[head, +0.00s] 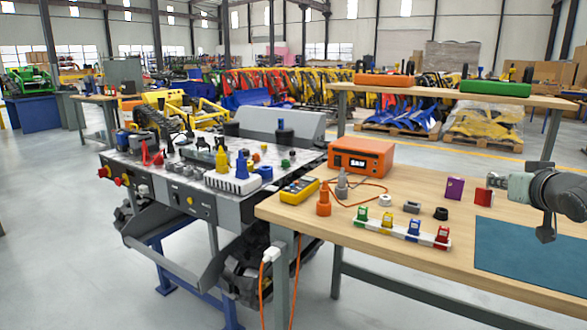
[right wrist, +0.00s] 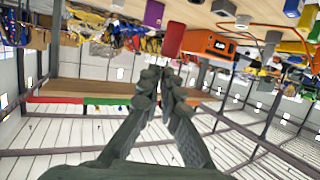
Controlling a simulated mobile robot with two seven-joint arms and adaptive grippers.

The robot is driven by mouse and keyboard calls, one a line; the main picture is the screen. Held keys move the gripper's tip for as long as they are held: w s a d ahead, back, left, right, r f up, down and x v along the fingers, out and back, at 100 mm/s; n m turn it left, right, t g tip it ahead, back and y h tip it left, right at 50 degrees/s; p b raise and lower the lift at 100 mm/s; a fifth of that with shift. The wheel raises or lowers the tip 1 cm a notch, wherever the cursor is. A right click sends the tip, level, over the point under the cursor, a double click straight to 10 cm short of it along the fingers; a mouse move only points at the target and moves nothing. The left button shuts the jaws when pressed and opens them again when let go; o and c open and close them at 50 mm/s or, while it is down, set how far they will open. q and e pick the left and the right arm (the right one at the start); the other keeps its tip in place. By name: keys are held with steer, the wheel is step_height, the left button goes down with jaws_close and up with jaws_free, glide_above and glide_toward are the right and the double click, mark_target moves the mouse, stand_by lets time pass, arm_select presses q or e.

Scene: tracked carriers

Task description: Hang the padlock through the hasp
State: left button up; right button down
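My right gripper (head: 498,181) comes in from the right above the workbench, beside a small red block (head: 483,198). In the right wrist view its two fingers (right wrist: 163,74) are close together with nothing clearly between them; the red block (right wrist: 174,36) shows just beyond the tips. Padlock-like coloured pieces stand in a white rail on the bench: green (head: 363,215), yellow (head: 387,220), blue (head: 413,228) and red (head: 442,236). I cannot make out which is the padlock, nor the hasp. My left gripper is not in view.
The wooden workbench (head: 330,245) also holds an orange box (head: 362,159), a yellow meter (head: 299,190), a purple block (head: 455,188) and a blue mat (head: 530,250). An orange cable loops on it. A cluttered grey cart (head: 210,205) stands to the left.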

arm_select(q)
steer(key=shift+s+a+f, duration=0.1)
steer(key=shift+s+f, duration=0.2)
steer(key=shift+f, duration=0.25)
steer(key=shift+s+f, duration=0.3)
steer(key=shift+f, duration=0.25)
arm_select(e)
steer(key=s+a+f+y, duration=0.1)
steer(key=s+a+f, duration=0.4)
steer(key=a, duration=0.4)
steer(key=s+a+f+n, duration=0.1)
steer(key=s+a+f, duration=0.5)
steer(key=a+f, duration=0.1)
steer(key=s+a+f+n+y, duration=0.1)
steer(key=s+a+f, duration=0.5)
steer(key=a, duration=0.4)
steer(key=shift+s+a+y, duration=0.2)
steer(key=shift+a+y, duration=0.1)
steer(key=shift+a, duration=0.05)
steer(key=shift+f, duration=0.1)
